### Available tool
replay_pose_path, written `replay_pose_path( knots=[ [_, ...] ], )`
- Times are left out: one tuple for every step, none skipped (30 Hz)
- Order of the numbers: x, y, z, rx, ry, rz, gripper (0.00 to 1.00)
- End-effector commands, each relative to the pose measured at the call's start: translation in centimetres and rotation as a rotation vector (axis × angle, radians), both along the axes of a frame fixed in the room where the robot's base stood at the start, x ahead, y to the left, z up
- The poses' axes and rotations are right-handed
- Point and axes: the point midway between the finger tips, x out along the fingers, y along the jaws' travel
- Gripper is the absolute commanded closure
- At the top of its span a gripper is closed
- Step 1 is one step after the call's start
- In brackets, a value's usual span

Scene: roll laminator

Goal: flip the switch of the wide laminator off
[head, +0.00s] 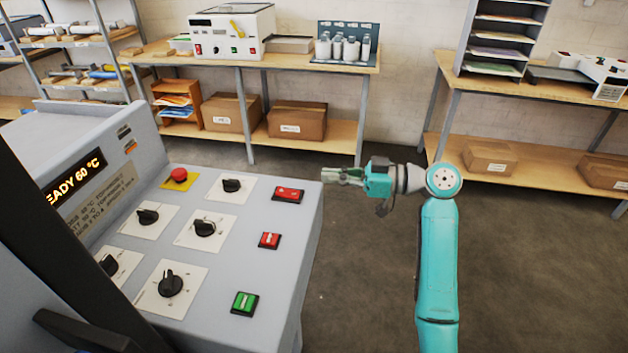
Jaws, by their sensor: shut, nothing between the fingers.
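The wide laminator (215,275) is the large grey machine at the left front, with a sloping control panel and a display reading "READY 60 °C". A red rocker switch (288,195) sits near the panel's far right corner. Below it are a red button or switch (269,240) and a green one (244,303). Their labels are too small to read. My gripper (328,174) is shut and empty, pointing left. In the picture it is just right of the panel's far right corner, close to the red rocker switch. I cannot tell whether it is above the panel.
A red mushroom button (179,175) on a yellow plate and several black knobs (204,228) share the panel. A bench (160,57) behind carries a smaller machine (228,33). Another bench (550,84) stands at the right. The floor (360,270) right of the laminator is clear.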

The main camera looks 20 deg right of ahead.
Motion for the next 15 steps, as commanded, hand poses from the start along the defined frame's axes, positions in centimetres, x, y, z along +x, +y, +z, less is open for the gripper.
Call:
replay_pose_path(
  knots=[
    [0.4, 0.7, 0.0, 0.000, 0.000, 0.004, 1.00],
    [0.6, 1.0, -0.1, 0.000, 0.000, 0.005, 1.00],
    [1.0, 1.6, -0.2, 0.000, 0.000, 0.004, 1.00],
    [1.3, 2.0, -0.2, 0.000, 0.000, 0.004, 1.00],
    [1.6, 2.5, -0.2, 0.000, 0.000, 0.005, 1.00],
    [2.0, 3.1, -0.3, 0.000, 0.000, 0.005, 1.00],
    [2.4, 3.6, -0.3, 0.000, 0.000, 0.005, 1.00],
    [2.7, 4.0, -0.4, 0.000, 0.000, 0.004, 1.00],
    [3.2, 4.6, -0.5, -0.001, 0.001, 0.005, 1.00],
    [3.5, 5.1, -0.6, 0.000, 0.000, 0.005, 1.00],
    [3.8, 5.5, -0.6, 0.000, 0.000, 0.004, 1.00],
    [4.3, 6.1, -0.7, 0.000, 0.000, 0.005, 1.00],
    [4.6, 6.6, -0.7, -0.001, 0.001, 0.005, 1.00],
    [4.9, 7.0, -0.7, 0.000, 0.000, 0.004, 1.00],
    [5.3, 7.5, -0.8, 0.000, 0.000, 0.004, 1.00]
  ],
)
